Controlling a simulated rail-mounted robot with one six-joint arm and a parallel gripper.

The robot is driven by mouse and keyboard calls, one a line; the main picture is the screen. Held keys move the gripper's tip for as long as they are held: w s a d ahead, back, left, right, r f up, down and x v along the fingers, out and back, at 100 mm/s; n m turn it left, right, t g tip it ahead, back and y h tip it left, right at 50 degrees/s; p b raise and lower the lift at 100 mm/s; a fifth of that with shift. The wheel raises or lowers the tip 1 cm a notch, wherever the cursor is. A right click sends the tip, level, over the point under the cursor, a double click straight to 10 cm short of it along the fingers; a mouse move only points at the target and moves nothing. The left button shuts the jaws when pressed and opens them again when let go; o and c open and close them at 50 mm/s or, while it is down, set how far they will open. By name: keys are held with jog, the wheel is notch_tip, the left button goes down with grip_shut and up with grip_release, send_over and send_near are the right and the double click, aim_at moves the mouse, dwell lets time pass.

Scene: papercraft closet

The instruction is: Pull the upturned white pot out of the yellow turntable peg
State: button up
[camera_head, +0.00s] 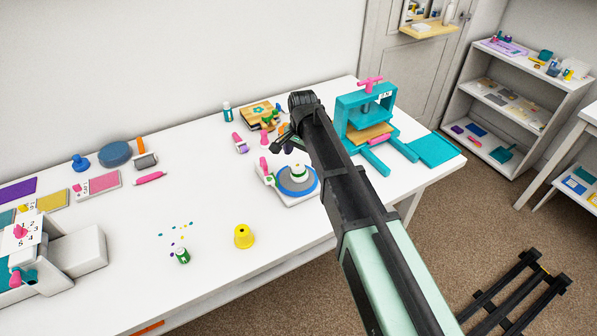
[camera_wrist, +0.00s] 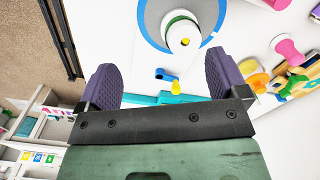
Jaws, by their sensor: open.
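The white pot (camera_head: 299,170) with a green band stands upside down in the middle of the turntable. The turntable (camera_head: 284,188) has a grey disc, a blue ring (camera_wrist: 148,38) and a white base. My gripper (camera_wrist: 163,80) is open, its two purple fingers spread wide with nothing held. The pot lies beyond the fingertips and apart from them. In the head view my gripper (camera_head: 284,141) is above and behind the turntable, partly hidden by my arm.
A teal press (camera_head: 366,118) stands right of the turntable. A wooden box (camera_head: 262,114) and small pink and green pieces lie behind it. A yellow cup (camera_head: 243,236) and a small green-banded jar (camera_head: 182,256) stand toward the front. The table's left-middle is mostly clear.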

aim_at(298, 170)
jog(key=w+m, duration=0.2)
jog(key=w+a+m, duration=0.1)
jog(key=m, duration=0.2)
jog(key=shift+w, duration=0.35)
jog(key=shift+m, duration=0.8)
notch_tip(298, 170, down, 11)
jog(key=b, duration=1.1)
jog(key=shift+s+a+f, duration=0.1)
jog(key=shift+s, duration=0.05)
jog(key=shift+r, duration=0.2)
jog(key=c, duration=1)
jog(key=shift+r, duration=0.15)
